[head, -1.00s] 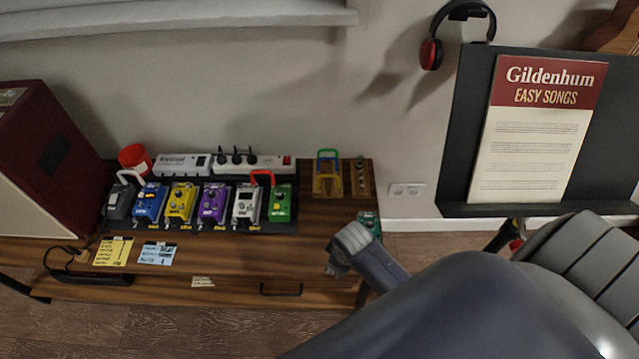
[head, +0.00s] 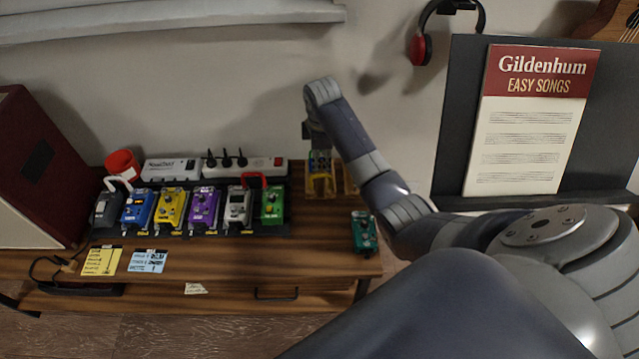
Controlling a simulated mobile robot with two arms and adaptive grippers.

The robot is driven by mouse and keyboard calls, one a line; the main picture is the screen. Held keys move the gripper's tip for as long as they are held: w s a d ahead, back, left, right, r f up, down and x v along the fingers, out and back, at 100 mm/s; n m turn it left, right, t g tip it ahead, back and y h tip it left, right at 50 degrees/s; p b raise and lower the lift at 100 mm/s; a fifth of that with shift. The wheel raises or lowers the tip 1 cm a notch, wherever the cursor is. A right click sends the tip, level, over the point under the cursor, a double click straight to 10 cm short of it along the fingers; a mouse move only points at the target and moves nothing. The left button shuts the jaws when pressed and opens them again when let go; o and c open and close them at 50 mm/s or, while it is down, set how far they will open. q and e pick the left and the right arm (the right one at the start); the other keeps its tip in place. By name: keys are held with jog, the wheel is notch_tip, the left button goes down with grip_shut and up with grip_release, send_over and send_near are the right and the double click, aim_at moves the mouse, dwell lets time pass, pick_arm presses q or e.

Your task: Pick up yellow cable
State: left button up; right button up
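The yellow cable (head: 319,185) stands as a small arch in a wooden holder at the right end of the wooden bench. My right arm reaches in from the right, and my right gripper (head: 318,160) points down directly over the holder, at or just above the yellow cable. The gripper is small and dark here, and I cannot tell whether its fingers are apart or touch the cable. It hides most of the blue and green cables behind the yellow one. My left gripper is not in view.
Several pedals, including a purple one (head: 204,207), stand on a board left of the holder. A green pedal (head: 364,232) stands alone at the bench's right end. A power strip (head: 246,169) lies behind the board. A music stand (head: 459,120) rises at right.

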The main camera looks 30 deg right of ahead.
aim_at(321, 176)
jog(key=f, duration=0.3)
jog(key=w+f, duration=0.1)
jog(key=f, duration=0.2)
jog(key=d+f+b, duration=0.1)
jog(key=f, duration=0.2)
jog(key=shift+w+d+f, duration=0.1)
jog(key=shift+w+f, duration=0.15)
jog(key=shift+w, duration=0.1)
jog(key=shift+c, duration=0.6)
grip_shut()
